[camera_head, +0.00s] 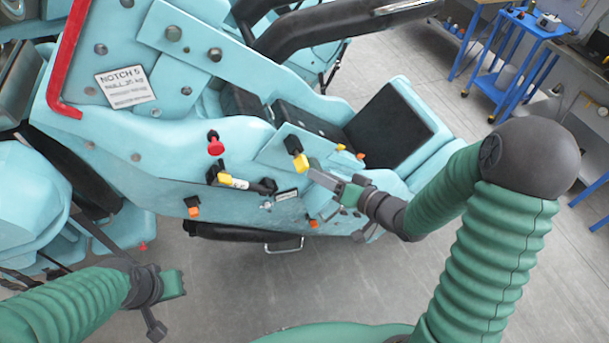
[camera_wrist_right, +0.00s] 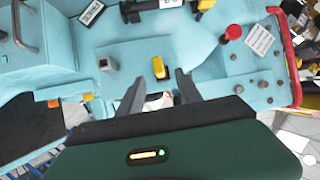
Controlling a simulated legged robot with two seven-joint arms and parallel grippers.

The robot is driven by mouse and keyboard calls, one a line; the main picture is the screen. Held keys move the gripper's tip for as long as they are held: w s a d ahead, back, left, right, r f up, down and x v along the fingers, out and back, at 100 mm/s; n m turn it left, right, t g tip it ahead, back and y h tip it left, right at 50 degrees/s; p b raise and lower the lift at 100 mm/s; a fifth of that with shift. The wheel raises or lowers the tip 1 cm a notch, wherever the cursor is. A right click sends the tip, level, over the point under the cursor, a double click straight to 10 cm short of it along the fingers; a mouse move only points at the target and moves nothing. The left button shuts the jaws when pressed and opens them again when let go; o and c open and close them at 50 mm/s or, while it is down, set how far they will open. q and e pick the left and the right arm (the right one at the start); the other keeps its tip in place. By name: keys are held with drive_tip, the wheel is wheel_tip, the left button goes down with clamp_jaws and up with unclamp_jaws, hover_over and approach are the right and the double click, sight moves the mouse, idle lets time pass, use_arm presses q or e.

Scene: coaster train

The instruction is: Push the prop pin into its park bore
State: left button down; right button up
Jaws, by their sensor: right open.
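A yellow-ended piece with a black top (camera_head: 299,160), possibly the prop pin, is at the teal car's side panel. In the right wrist view its yellow part (camera_wrist_right: 158,68) stands just beyond my fingertips. Contact is unclear. I cannot identify the park bore with certainty. My left gripper (camera_head: 165,291) is low at left, away from the panel; its jaws are unclear.
A red knob (camera_head: 216,146) and a yellow-and-black part with a white label (camera_head: 228,180) project from the panel, left of my right gripper. A black seat (camera_head: 390,130) lies behind it. A blue cart (camera_head: 530,35) stands far right. Grey floor is clear in front.

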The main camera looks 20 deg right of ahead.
sight(308, 167)
drive_tip(key=x, duration=0.2)
drive_tip(key=p+x, duration=0.1)
drive_tip(key=x, duration=0.2)
drive_tip(key=d+x, duration=0.1)
drive_tip(key=x, duration=0.1)
drive_tip(key=shift+w+a+f, duration=0.15)
drive_tip(key=shift+w+a, duration=0.1)
drive_tip(key=shift+w, duration=0.25)
drive_tip(key=shift+s+a, duration=0.2)
drive_tip(key=shift+s, duration=0.1)
drive_tip(key=shift+c, duration=0.9)
drive_tip(key=c, duration=0.5)
clamp_jaws()
unclamp_jaws()
drive_tip(key=shift+d, duration=0.1)
clamp_jaws()
